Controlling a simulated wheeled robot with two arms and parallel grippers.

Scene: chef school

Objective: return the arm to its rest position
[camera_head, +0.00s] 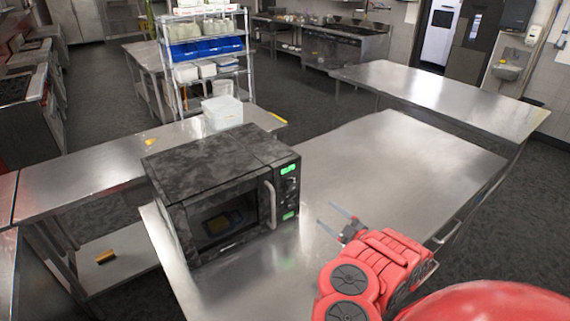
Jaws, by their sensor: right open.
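My right arm, red with dark joint discs, comes in from the lower right. Its gripper (335,221) is open and empty, with two thin grey fingers spread apart. It is over the steel table (400,160), just right of the black microwave (225,185) and apart from its door handle. The microwave door looks shut, and a blue and yellow item shows dimly behind its window. My left gripper is not in view.
A steel counter (85,178) runs behind the microwave, with a white container (222,112) on it. A wire shelf (208,60) with blue bins stands farther back. Another steel table (440,95) is at the back right. The near table right of the microwave is clear.

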